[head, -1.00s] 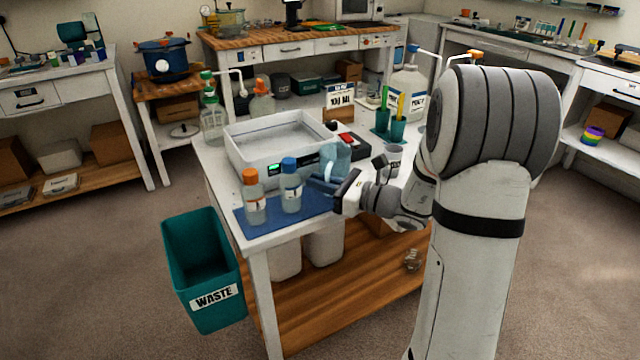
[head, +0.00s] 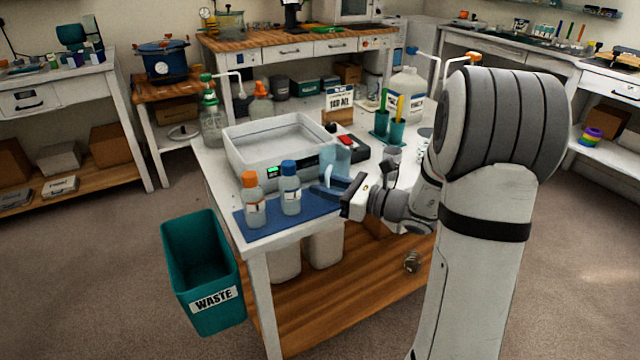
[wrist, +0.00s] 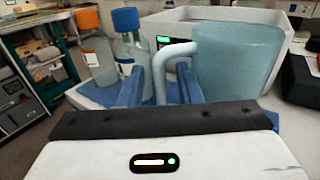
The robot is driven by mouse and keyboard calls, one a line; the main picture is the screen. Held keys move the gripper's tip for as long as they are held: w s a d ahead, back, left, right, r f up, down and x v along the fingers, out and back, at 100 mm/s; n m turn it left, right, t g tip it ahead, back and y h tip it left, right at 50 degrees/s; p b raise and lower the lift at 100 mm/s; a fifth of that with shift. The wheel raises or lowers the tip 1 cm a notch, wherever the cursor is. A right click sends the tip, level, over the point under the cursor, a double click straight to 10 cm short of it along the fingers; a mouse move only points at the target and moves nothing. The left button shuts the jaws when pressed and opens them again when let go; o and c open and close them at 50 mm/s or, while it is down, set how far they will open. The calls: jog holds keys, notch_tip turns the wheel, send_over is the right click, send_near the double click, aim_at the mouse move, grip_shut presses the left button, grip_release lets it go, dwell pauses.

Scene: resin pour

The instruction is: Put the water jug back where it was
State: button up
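The water jug (head: 337,157) is a translucent pale-blue vessel. It stands upright at the front right corner of the white bath, near the right end of the blue mat (head: 262,224); its base is partly hidden by my fingers. In the wrist view the jug (wrist: 238,62) is at the right, with its curved handle (wrist: 173,62) facing me. My gripper (head: 334,186) is low in front of the jug. In the wrist view my blue fingers (wrist: 162,92) are spread apart, with the handle's lower end in the gap between them; I see no grip on it.
An orange-capped bottle (head: 253,203) and a blue-capped bottle (head: 290,192) stand on the mat left of my gripper. The white bath (head: 245,165) is behind. A grey cup (head: 392,156) and teal pen holders (head: 396,134) stand right of the jug. A teal waste bin (head: 205,275) stands left.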

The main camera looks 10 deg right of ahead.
jog(key=v, duration=1)
jog(key=s+a+f+n+g+h, duration=0.3)
jog(key=s+a+n+g+h, duration=0.1)
jog(key=s+a+n+g, duration=0.75)
jog(key=s+d+n+t+h, duration=0.2)
jog(key=s+d+n+h, duration=0.2)
jog(key=s+n+h, duration=0.3)
jog(key=n+h+p, duration=0.1)
jog(key=n+h, duration=0.2)
jog(key=n, duration=0.4)
jog(key=shift+s+f, duration=0.2)
